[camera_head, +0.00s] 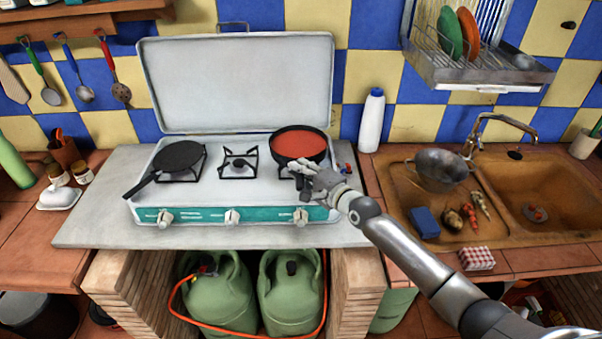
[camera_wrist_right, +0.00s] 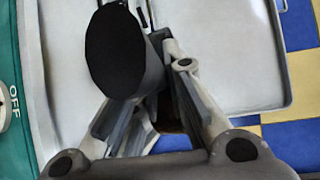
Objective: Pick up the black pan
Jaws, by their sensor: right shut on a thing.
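A black pan (camera_head: 322,158) filled with red sauce sits at the right burner of the white stove (camera_head: 232,215). Its handle (camera_head: 303,188) points toward the front. My right gripper (camera_head: 306,171) is at this handle with its fingers shut around it. In the right wrist view the dark rounded handle end (camera_wrist_right: 125,50) shows large between the fingers of the right gripper (camera_wrist_right: 150,85). A flat black pan (camera_head: 178,157) rests on the left burner, its handle toward the front left, away from the gripper. My left gripper is not in view.
The middle burner (camera_head: 238,165) is empty. The raised stove lid (camera_head: 236,83) stands behind. A white bottle (camera_head: 371,120) stands right of the stove, beyond it a sink (camera_head: 546,190) with a metal colander (camera_head: 441,170). A dish rack (camera_head: 480,72) hangs above.

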